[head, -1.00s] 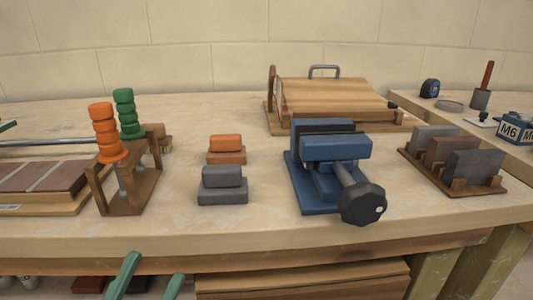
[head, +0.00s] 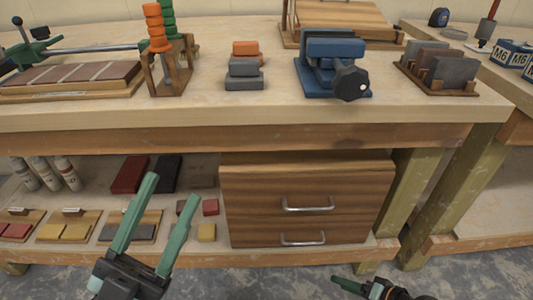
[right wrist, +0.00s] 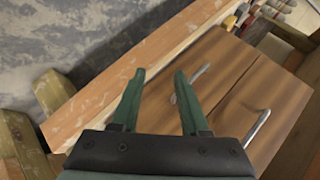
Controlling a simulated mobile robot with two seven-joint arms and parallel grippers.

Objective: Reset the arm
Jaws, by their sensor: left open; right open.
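My left gripper (head: 172,215) is low in the head view, in front of the lower shelf. Its two green fingers are apart with nothing between them. My right gripper (head: 357,288) is at the bottom right of the head view, low over the floor, partly cut off by the frame edge. In the right wrist view my right gripper (right wrist: 160,80) has its green fingers apart and empty. The wooden drawers (right wrist: 190,90) with metal handles lie beyond them. The drawer unit also shows in the head view (head: 300,188), shut.
The workbench (head: 270,112) holds a blue vise (head: 330,65), a rack with orange and green handles (head: 168,70), stacked blocks (head: 244,72) and a slotted holder (head: 440,75). The lower shelf holds bottles and coloured blocks. A bench leg (head: 410,205) stands right of the drawers.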

